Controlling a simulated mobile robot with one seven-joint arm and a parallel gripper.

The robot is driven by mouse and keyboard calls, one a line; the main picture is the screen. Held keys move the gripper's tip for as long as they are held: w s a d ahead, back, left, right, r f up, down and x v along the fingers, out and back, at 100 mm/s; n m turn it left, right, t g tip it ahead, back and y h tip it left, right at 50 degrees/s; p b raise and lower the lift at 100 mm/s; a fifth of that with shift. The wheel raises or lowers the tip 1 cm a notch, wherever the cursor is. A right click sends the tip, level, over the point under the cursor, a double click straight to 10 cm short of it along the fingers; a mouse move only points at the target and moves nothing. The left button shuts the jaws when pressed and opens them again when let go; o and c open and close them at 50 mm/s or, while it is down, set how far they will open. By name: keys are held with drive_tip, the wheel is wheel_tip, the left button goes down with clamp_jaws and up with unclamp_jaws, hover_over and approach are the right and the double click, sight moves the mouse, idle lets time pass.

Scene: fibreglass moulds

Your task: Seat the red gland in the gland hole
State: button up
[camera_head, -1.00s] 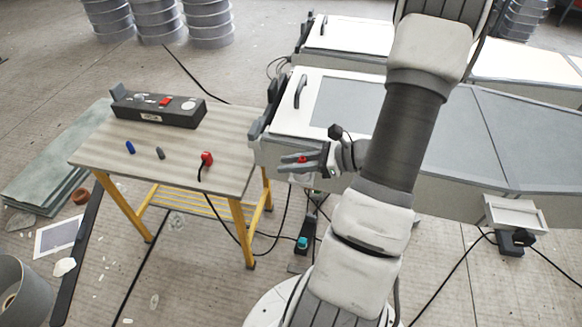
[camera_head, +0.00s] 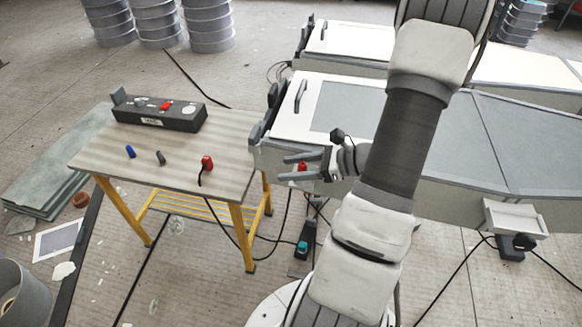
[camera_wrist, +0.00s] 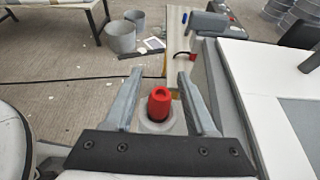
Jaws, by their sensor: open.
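The red gland (camera_wrist: 160,103) stands in a pale round collar (camera_wrist: 162,124) in the wrist view, between my two fingers. Its lower end is hidden in the collar, so how deep it sits cannot be told. In the head view the red gland (camera_head: 303,167) shows as a small red spot between my fingers, beside the white mould's near end. My gripper (camera_wrist: 161,76) is open, one finger on each side of the gland, with gaps visible. It also shows in the head view (camera_head: 289,167), level and pointing left.
A wooden table (camera_head: 110,150) to the left bears a dark box (camera_head: 150,120), a blue piece (camera_head: 130,151), a grey piece (camera_head: 160,157) and a red piece with a black cable (camera_head: 207,162). The white mould (camera_head: 285,120) lies close beside my gripper. Cables trail over the floor.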

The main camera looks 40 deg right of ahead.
drive_tip(key=v, duration=1.1)
drive_tip(key=shift+s+d, duration=0.25)
drive_tip(key=shift+s, duration=0.05)
drive_tip(key=w+a+r+n+g+h+p, duration=0.1)
drive_tip(key=w+a+r+n+g, duration=0.1)
drive_tip(key=a+r+n+g, duration=0.45)
drive_tip(key=w+a+r+n+g+h+p, duration=0.1)
drive_tip(key=a+r+n+g, duration=0.15)
drive_tip(key=a+n, duration=0.7)
drive_tip(key=s+a+r+n+t+h, duration=0.4)
drive_tip(key=a+r+n+h, duration=0.2)
drive_tip(key=a+r+n, duration=0.3)
drive_tip(key=n, duration=0.3)
drive_tip(key=shift+s+a+h, duration=0.25)
drive_tip(key=shift+s+h, duration=0.05)
drive_tip(key=shift+s, duration=0.05)
